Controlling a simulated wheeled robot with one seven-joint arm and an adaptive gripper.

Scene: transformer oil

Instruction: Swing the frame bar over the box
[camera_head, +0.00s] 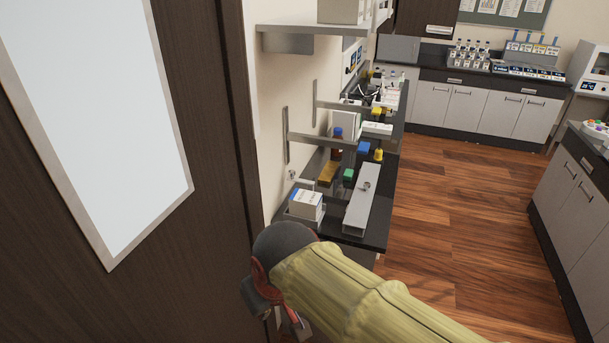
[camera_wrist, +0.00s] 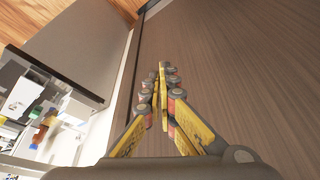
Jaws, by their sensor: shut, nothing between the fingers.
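A white box with a blue-marked top (camera_head: 306,205) sits on the dark counter at the near left in the head view. A long light-grey metal piece (camera_head: 361,207) lies beside it, to its right. Grey bars (camera_head: 322,139) stand out near the wall behind them; I cannot tell which grey piece is the frame bar. My gripper (camera_wrist: 161,72) is shut and empty in the wrist view, in front of a brown panel. In the head view my gripper (camera_head: 290,316) is low in the picture, nearer than the counter and partly hidden by my arm.
A dark wooden door (camera_head: 215,150) with a pale pane fills the left. The counter (camera_head: 374,232) holds bottles and small coloured items. A cabinet (camera_head: 578,185) stands at the right. The wooden floor (camera_head: 465,200) between is clear.

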